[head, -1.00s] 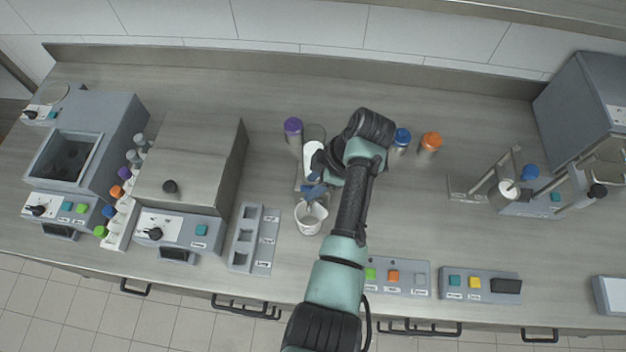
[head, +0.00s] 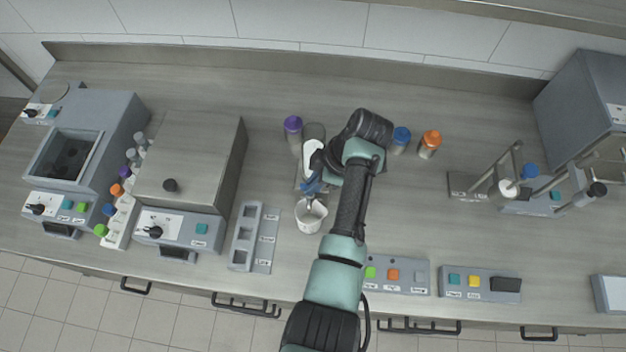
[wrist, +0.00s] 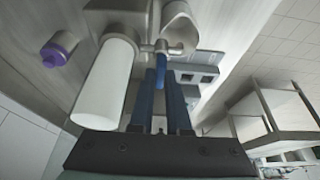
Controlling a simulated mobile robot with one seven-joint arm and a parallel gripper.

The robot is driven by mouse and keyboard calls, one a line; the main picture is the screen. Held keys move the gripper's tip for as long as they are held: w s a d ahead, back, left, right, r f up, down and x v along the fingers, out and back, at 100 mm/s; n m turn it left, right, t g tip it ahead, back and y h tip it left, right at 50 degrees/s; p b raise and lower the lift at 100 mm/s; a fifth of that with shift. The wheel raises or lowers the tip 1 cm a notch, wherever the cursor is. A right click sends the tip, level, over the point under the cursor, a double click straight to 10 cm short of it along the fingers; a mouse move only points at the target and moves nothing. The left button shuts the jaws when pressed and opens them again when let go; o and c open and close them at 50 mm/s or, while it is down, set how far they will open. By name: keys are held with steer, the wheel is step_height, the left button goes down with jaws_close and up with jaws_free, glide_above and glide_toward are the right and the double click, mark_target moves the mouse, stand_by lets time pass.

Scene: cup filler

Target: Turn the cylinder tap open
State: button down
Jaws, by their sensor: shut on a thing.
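The white cylinder (wrist: 108,85) stands at the left of the wrist view; in the head view its white part (head: 312,148) shows just left of my arm. Its metal tap (wrist: 162,46) sticks out beside it, over a white cup (head: 311,215). The cup (wrist: 180,30) also shows at the top of the wrist view. My gripper (wrist: 161,88) has its two blue fingers around the tap's small blue handle and is shut on it. In the head view my gripper (head: 311,184) partly hides the tap.
A purple-capped bottle (head: 293,128) stands left of the cylinder. Blue-capped (head: 401,138) and orange-capped (head: 430,142) bottles stand right of my arm. A grey slotted holder (head: 255,238) lies left of the cup. Button panels (head: 480,285) line the counter's front edge.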

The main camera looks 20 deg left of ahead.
steer(key=shift+m, duration=0.3)
steer(key=m+p, duration=0.1)
steer(key=m+t+p, duration=0.1)
steer(key=m, duration=0.1)
steer(key=shift+s+r+m+t, duration=0.15)
steer(key=shift+m+t, duration=0.15)
steer(key=m+t+p, duration=0.1)
steer(key=m+p, duration=0.1)
steer(key=m, duration=0.2)
steer(key=shift+s+m+t, duration=0.1)
steer(key=shift+m+t, duration=0.2)
steer(key=shift+t, duration=0.1)
steer(key=m+t+h+p, duration=0.1)
steer(key=m, duration=0.3)
steer(key=shift+a, duration=0.15)
steer(key=shift+s+m+t+h+p, duration=0.1)
steer(key=shift+m+t+h+p, duration=0.25)
steer(key=shift+m, duration=0.7)
steer(key=shift+m+t+h+p, duration=0.2)
steer(key=shift+m+h, duration=0.25)
steer(key=shift+m, duration=0.6)
steer(key=c, duration=0.9)
jaws_free()
